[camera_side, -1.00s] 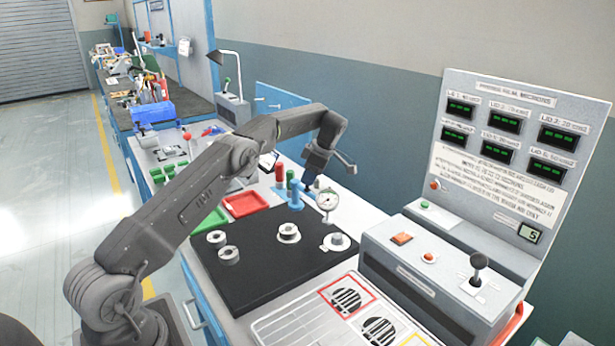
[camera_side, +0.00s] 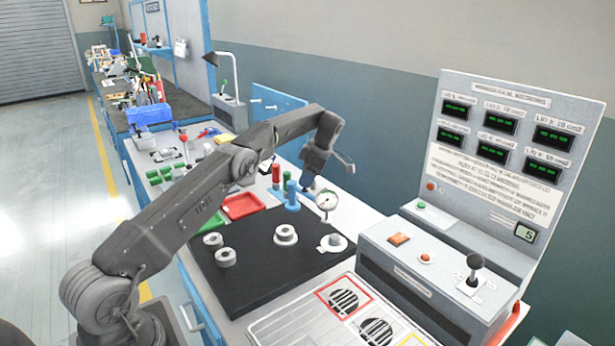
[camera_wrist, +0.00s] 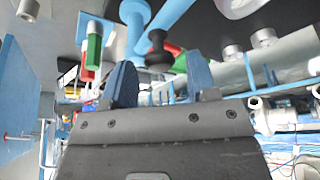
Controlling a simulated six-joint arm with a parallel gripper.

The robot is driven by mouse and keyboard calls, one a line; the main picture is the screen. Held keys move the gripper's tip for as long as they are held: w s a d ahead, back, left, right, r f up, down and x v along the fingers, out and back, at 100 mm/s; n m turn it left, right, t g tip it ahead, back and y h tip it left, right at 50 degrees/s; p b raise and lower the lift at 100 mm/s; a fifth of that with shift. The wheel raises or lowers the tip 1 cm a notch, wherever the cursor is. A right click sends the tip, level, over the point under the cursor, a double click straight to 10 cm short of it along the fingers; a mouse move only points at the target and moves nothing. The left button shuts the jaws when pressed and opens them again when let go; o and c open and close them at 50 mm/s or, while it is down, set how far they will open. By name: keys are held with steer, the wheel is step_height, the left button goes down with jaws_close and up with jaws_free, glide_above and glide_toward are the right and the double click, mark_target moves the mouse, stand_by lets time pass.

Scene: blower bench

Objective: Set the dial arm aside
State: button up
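The dial arm is a blue stand (camera_side: 292,196) with a round white dial gauge (camera_side: 327,202), at the back of the black mat. My gripper (camera_side: 306,184) is just above and beside the stand, pointing down, close to the gauge. In the wrist view, my gripper's two blue fingers (camera_wrist: 160,82) are apart with a clear gap. A blue bar (camera_wrist: 168,14) of the stand and a dark knob (camera_wrist: 158,50) show beyond the fingertips. I see nothing held between the fingers. Whether a finger touches the stand cannot be told.
Several metal rings (camera_side: 285,235) sit on the black mat (camera_side: 262,275). A red tray (camera_side: 243,206) lies left of the stand, near red and green handled plugs (camera_side: 276,174). A grey console (camera_side: 430,265) with a joystick and display panel stands at right. The mat's front is clear.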

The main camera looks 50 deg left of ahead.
steer(key=shift+o, duration=0.3)
steer(key=shift+s+r, duration=0.1)
steer(key=shift+r, duration=1.95)
steer(key=s+a+r, duration=0.6)
steer(key=s+a, duration=0.1)
steer(key=s, duration=0.2)
steer(key=shift+s+r, duration=0.15)
steer(key=shift+r, duration=0.25)
